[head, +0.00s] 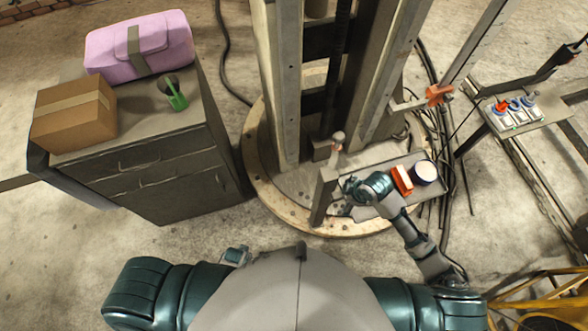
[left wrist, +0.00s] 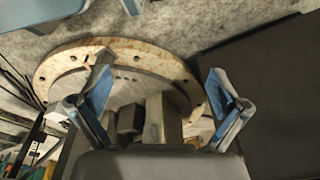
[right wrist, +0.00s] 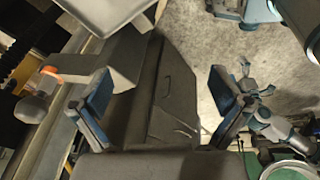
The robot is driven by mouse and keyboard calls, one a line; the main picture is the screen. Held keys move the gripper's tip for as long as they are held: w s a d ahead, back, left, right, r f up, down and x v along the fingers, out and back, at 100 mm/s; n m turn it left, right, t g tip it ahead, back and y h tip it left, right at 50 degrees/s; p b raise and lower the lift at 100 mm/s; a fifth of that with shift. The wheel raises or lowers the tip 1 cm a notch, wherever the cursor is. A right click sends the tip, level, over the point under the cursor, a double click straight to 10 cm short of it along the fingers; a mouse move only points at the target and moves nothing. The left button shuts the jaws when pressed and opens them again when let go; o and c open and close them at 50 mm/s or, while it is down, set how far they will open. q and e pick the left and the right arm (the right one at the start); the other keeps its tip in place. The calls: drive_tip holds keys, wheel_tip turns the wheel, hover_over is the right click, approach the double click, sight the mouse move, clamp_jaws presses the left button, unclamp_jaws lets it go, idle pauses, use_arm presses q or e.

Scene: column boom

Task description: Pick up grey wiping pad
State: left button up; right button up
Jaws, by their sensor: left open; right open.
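I cannot make out a grey wiping pad for certain in any view. A grey tray (head: 429,200) at the column's foot carries a red-orange block (head: 402,180) and a white round container (head: 425,172). My right gripper (head: 350,191) is over the tray's left part, left of the block, and hides part of the tray. In the right wrist view its jaws (right wrist: 160,108) are apart, with nothing between them. My left gripper (left wrist: 158,112) is open and empty in the left wrist view, with the column's round base beyond it. In the head view it shows only small, near my body.
A grey cabinet (head: 180,175) stands at the left with a pink case (head: 140,45), a cardboard box (head: 75,115) and a green-handled tool (head: 176,97) on top. The column (head: 283,90) rises from a round bolted base (head: 258,185). Cables lie right of it. A side shelf (head: 550,107) holds small containers.

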drive_tip(key=w+d+r+n+g+h, duration=0.1)
drive_tip(key=w+d+r+n, duration=0.25)
drive_tip(key=d, duration=0.25)
drive_tip(key=w+d+r+n+g+h, duration=0.1)
drive_tip(key=w+d+r+n+h, duration=0.2)
drive_tip(key=d, duration=0.4)
drive_tip(key=shift+y, duration=0.6)
drive_tip(key=f, duration=1)
drive_tip(key=shift+a, duration=0.2)
drive_tip(key=f, duration=0.4)
drive_tip(key=d+f, duration=0.1)
drive_tip(key=shift+f, duration=0.4)
use_arm(q)
drive_tip(key=s+a+f+g, duration=0.1)
drive_tip(key=s+a+f, duration=0.1)
drive_tip(key=s+f, duration=1)
drive_tip(key=s, duration=0.3)
drive_tip(key=shift+s+a+f, duration=0.35)
drive_tip(key=shift+s+a, duration=0.05)
use_arm(e)
drive_tip(key=shift+a, duration=0.1)
drive_tip(key=c, duration=1)
